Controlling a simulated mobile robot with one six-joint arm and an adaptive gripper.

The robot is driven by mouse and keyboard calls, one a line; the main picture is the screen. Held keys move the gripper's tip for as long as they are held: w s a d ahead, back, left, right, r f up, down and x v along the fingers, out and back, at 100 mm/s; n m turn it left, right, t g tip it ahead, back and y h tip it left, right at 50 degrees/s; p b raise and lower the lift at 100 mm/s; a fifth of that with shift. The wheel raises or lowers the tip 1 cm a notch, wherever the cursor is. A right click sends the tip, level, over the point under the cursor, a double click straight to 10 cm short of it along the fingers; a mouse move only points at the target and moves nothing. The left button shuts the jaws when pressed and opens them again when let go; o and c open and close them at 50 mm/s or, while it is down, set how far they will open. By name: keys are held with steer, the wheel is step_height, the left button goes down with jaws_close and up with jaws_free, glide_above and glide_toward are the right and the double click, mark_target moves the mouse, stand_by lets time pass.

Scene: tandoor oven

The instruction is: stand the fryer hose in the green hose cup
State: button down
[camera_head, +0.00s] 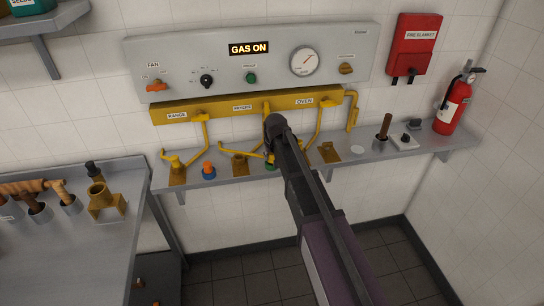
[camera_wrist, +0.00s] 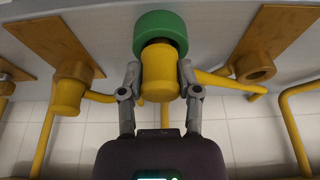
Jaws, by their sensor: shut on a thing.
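My gripper (camera_wrist: 160,78) is shut on the yellow end of the fryer hose (camera_wrist: 158,85), with one finger on each side. The green hose cup (camera_wrist: 163,28) is right in front of the held end in the wrist view. The hose end lines up with the cup's opening, with a dark gap between them; I cannot tell whether its tip is inside. A yellow pipe runs off to the right from the held end. In the head view my dark arm covers the gripper, and only a sliver of the green cup (camera_head: 270,167) shows on the shelf.
On the shelf (camera_head: 220,180) stand the range hose (camera_head: 175,164), an orange and blue cup (camera_head: 208,171), empty brass brackets (camera_head: 240,165) (camera_head: 329,152) and a brown-handled tool (camera_head: 383,131). A fire extinguisher (camera_head: 453,104) stands at the right end. The yellow gas manifold (camera_head: 220,110) is above.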

steer(key=shift+f, duration=0.25)
steer(key=shift+c, duration=1.1)
jaws_free()
steer(key=shift+o, duration=1.1)
steer(key=shift+r, duration=0.25)
steer(key=p+v, duration=0.8)
steer(key=shift+r, duration=0.25)
steer(key=shift+s, duration=0.2)
